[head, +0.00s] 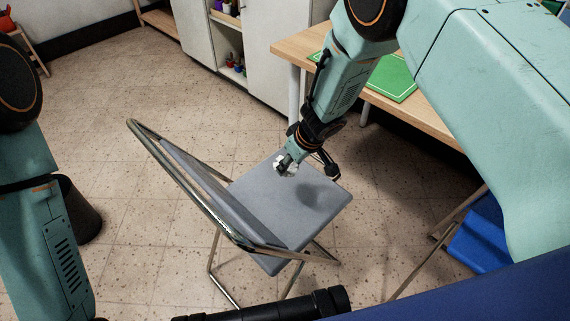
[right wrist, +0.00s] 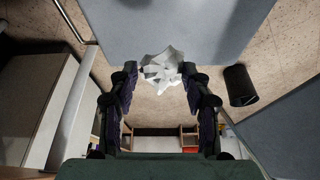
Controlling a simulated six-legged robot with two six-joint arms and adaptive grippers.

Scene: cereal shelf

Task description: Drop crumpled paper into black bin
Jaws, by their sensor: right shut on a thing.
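The crumpled paper (head: 285,167) is a small white wad held at the tip of my right gripper (head: 290,162), above the grey seat of the folding chair. In the right wrist view the paper (right wrist: 162,70) sits between the two fingertips of my right gripper (right wrist: 160,82), which is shut on it. The black bin (head: 82,212) stands on the floor at the left, partly hidden behind my left arm. It also shows as a dark cylinder (right wrist: 240,86) in the right wrist view. My left gripper is out of view.
The folding chair (head: 312,200) stands between my right gripper and the bin. A wooden table (head: 298,47) with a green mat (head: 392,82) is at the right back. A white cabinet (head: 277,60) stands behind. Floor between chair and bin is clear.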

